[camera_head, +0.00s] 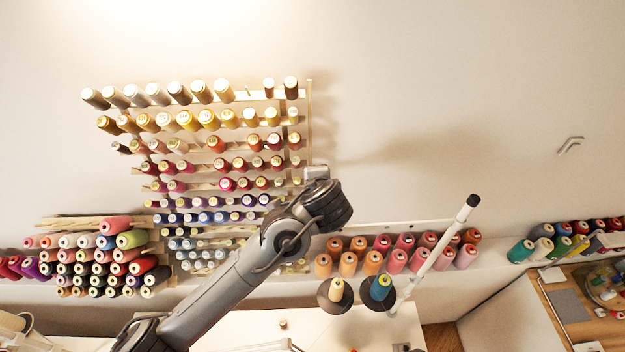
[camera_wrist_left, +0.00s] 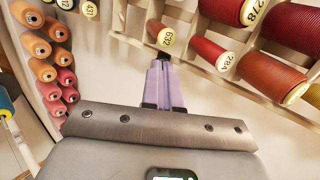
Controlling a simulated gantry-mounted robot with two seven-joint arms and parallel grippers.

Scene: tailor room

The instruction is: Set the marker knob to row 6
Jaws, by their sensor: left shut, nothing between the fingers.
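The thread rack (camera_head: 309,110) hangs on the wall with several rows of spools and an upright strip along its right edge. My left arm reaches up from the lower left to that right edge. My left gripper shows in the left wrist view (camera_wrist_left: 164,68), its purplish fingers shut together with nothing held. Its dark tips are close to the rack's edge post (camera_wrist_left: 151,18), just below a spool labelled 602 (camera_wrist_left: 164,38). I cannot tell whether the tips touch the post. I cannot make out the marker knob; it may be hidden behind the arm. My right gripper is not in view.
Pink and orange spools (camera_head: 396,261) stand on a shelf right of my arm. A white pole (camera_head: 443,251) with a black tip rises by two spools on round holders. Stacked spools (camera_head: 104,262) lie at left.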

